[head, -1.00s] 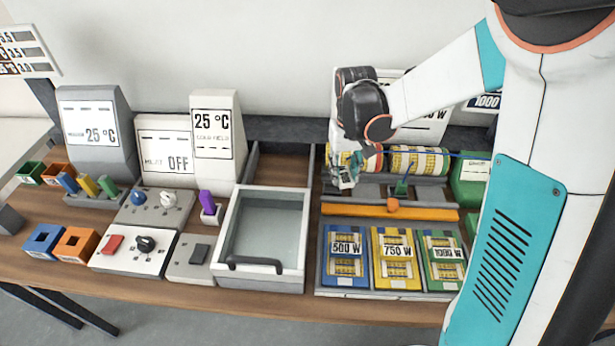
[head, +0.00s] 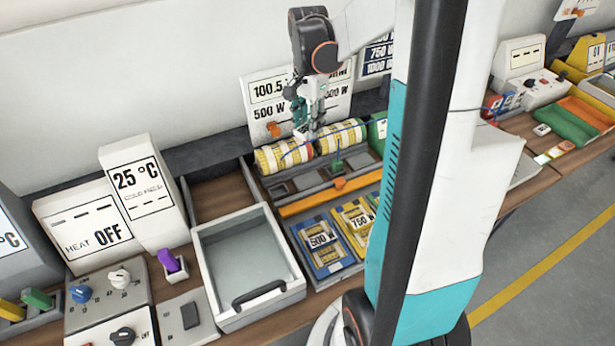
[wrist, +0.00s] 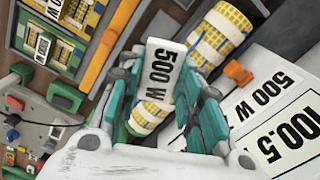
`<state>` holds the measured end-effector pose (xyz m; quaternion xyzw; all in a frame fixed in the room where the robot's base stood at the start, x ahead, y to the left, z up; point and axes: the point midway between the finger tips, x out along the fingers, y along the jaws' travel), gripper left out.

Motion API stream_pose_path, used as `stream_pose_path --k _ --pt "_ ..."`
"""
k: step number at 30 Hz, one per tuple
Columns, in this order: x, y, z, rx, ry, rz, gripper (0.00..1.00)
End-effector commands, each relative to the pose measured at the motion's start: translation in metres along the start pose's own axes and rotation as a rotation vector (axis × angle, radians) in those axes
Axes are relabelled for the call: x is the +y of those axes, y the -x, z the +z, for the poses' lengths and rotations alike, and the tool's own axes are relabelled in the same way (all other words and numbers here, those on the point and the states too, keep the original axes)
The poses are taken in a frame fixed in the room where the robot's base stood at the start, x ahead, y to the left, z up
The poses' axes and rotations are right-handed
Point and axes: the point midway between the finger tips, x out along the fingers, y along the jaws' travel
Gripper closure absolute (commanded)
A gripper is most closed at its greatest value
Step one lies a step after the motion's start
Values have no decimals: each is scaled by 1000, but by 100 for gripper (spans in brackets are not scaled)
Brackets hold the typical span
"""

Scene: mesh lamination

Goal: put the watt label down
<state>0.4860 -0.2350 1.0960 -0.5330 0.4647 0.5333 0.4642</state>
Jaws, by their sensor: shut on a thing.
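My gripper (wrist: 160,72) is shut on the watt label (wrist: 162,65), a white plate reading "500 W", held between its teal fingertips. In the head view my gripper (head: 309,120) is in front of the white board (head: 262,112), above the two yellow-and-white rolls (head: 284,156). The label cannot be made out there. The board carries "100.5", "500 W" and another partly hidden watt figure. In the wrist view the board's "500 W" (wrist: 265,95) lies right of the held label, with an orange knob (wrist: 238,72) by the board's edge. The rolls show behind the label (wrist: 222,35).
Blue and yellow packs (head: 322,241) marked 500 W and 750 W lie in front of the orange bar (head: 330,195). A water tray (head: 245,255) stands to their left. A green block (head: 378,130) is right of the rolls. My arm hides part of the bench.

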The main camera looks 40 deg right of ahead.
Motion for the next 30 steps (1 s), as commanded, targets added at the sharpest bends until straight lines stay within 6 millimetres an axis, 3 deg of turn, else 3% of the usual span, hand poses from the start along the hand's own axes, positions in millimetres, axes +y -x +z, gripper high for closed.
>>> stream_pose_path --k 15,19,26,30 --pt "-1 -123 0 0 1 0 89" --pt "0 -143 0 0 1 0 89" --pt "0 -156 0 0 1 0 89" --pt "-1 -175 0 0 1 0 89"
